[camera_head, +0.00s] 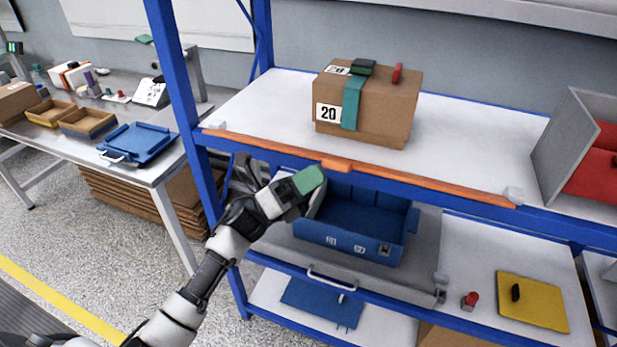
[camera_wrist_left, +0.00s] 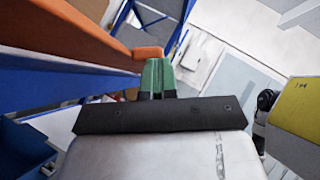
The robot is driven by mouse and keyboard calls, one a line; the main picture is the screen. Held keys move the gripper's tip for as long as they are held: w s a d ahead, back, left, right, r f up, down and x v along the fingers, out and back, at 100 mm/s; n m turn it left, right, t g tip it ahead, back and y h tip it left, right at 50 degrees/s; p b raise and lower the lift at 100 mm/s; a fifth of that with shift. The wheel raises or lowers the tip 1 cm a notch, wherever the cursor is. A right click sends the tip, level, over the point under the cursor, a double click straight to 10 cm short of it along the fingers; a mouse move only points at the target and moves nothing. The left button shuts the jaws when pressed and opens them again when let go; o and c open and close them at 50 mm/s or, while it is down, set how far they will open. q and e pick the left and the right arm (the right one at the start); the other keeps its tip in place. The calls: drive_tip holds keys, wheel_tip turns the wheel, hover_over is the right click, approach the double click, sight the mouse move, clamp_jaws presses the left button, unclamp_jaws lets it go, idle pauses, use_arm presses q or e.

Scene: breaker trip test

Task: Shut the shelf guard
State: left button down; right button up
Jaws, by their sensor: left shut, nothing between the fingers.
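The shelf guard (camera_head: 430,182) is a long orange bar along the front edge of the upper white shelf (camera_head: 260,105). It runs from a small pale block (camera_head: 216,124) at the left to another pale block (camera_head: 514,194) at the right. An orange tab (camera_head: 337,165) sticks out near its middle. My left gripper (camera_head: 312,180), with green fingertips, is shut and empty just below and left of the tab. In the left wrist view the fingertips (camera_wrist_left: 157,76) are close beside the orange tab (camera_wrist_left: 148,53); I cannot tell if they touch. My right gripper is not in view.
A cardboard box (camera_head: 385,105) marked 20 stands on the upper shelf behind the guard. A blue bin (camera_head: 350,225) sits below, near my left gripper. A blue upright (camera_head: 180,90) stands left of the guard. A grey bin with red contents (camera_head: 560,135) is at the right.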

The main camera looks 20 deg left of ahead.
sight(324, 156)
use_arm(q)
drive_tip(key=shift+w+d+r+n+t+y+p, duration=0.1)
drive_tip(key=shift+w+r+n+t+y+p, duration=0.35)
drive_tip(key=shift+w+r+n+y+p, duration=0.75)
drive_tip(key=shift+w+a+r+n+t+y+p, duration=0.1)
drive_tip(key=shift+w+r+n+t+y+p, duration=0.3)
drive_tip(key=shift+r+n+y+p, duration=0.95)
drive_tip(key=shift+w+d+r+n+t+y+p, duration=0.1)
drive_tip(key=shift+w+r+n+t+y+p, duration=0.45)
drive_tip(key=shift+n+p, duration=1.35)
drive_tip(key=shift+w+r+y+p, duration=0.35)
drive_tip(key=shift+w+p, duration=0.25)
drive_tip(key=shift+p, duration=0.25)
drive_tip(key=shift+w+r+n+p, duration=0.15)
drive_tip(key=shift+w+n+p, duration=0.15)
drive_tip(key=shift+w, duration=0.3)
drive_tip(key=shift+r, duration=0.1)
